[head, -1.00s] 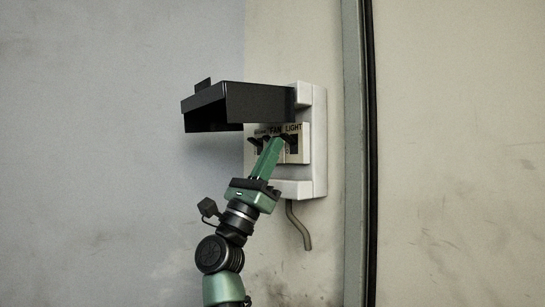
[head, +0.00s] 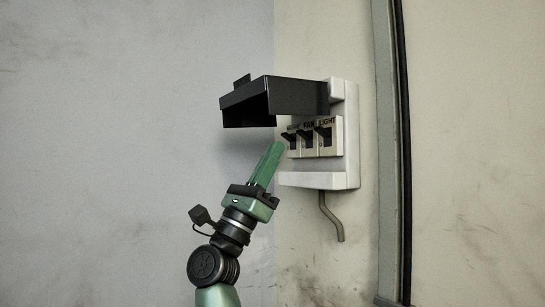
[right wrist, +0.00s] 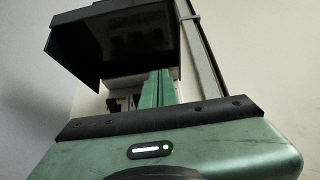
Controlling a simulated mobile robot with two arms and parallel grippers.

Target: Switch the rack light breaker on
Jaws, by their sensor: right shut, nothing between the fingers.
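A white breaker box (head: 345,165) is on the wall with its black cover (head: 297,97) raised. Under the cover is a row of three black-lever breakers. The right one is labelled LIGHT (head: 323,132), the middle one FAN (head: 305,137), and the left label is hard to read.
The raised cover overhangs the breakers from above. A grey cable or pipe (head: 331,215) hangs below the box. A vertical dark seam with a metal strip (head: 388,150) runs to the right. The wall at the left is clear.

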